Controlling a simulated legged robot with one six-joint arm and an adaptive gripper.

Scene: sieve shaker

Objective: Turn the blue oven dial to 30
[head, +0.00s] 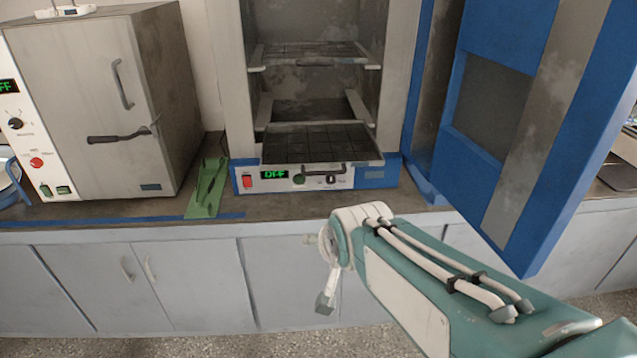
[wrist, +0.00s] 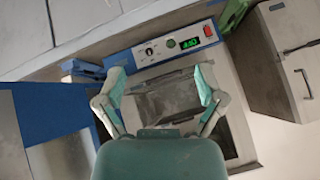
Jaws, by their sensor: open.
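The blue oven (head: 390,168) stands open in the middle of the head view, and its front panel is under the chamber. On the panel are a red switch (head: 247,181), a green display (head: 274,175) reading OFF, a green button (head: 299,179) and a small dark dial (head: 331,181). The dial's setting is too small to read. In the wrist view the panel is tilted, with the dial (wrist: 149,51) left of the display (wrist: 189,44). My gripper (wrist: 160,76) is open and empty, its fingers spread below the panel in the picture, apart from the dial.
The oven's blue door (head: 535,110) is swung open to the right. A wire shelf (head: 320,146) and a dark handle (head: 322,168) stick out just above the panel. A green object (head: 207,188) and a grey oven (head: 85,95) stand at left.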

